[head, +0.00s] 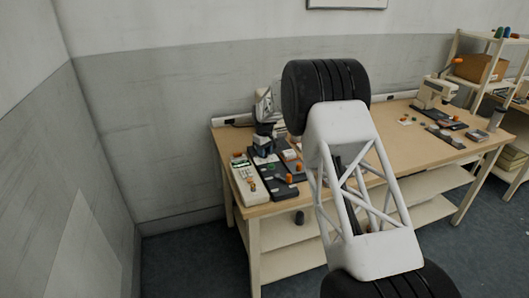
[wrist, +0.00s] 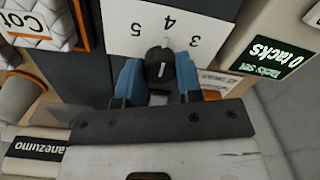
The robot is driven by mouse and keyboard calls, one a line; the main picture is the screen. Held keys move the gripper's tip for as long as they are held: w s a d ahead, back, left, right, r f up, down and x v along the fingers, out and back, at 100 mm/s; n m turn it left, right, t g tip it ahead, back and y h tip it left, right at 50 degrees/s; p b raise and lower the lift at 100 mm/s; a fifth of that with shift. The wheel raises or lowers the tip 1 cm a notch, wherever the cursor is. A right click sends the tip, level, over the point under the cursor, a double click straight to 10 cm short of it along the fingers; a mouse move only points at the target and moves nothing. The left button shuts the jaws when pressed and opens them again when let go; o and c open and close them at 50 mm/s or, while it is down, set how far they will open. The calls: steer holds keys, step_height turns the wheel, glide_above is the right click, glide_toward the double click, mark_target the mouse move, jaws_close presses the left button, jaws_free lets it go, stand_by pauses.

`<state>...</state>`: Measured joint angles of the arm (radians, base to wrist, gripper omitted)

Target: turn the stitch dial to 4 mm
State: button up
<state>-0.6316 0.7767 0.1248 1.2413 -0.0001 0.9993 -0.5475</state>
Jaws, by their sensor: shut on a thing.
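The stitch dial (wrist: 160,64) is a black knob with a short white mark, seen in the wrist view. It stands before a white scale plate (wrist: 150,12) with the numbers 3, 4 and 5 upside down. The mark lies lengthwise on the knob; which number it points to I cannot tell for certain. My gripper (wrist: 158,76) has its blue fingers on both sides of the knob, shut on it. In the head view my gripper (head: 262,150) is low over the left end of the bench, and the dial cannot be made out.
A pale device with a "0 tacks" screen (wrist: 272,52) stands close by the dial. A labelled white roll (wrist: 35,155) and an orange-edged container (wrist: 42,22) are opposite it. In the head view, the bench (head: 400,140) holds a sewing machine (head: 436,92) farther right.

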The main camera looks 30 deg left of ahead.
steer(key=o, duration=0.9)
steer(key=shift+r, duration=0.15)
steer(key=shift+r, duration=3.8)
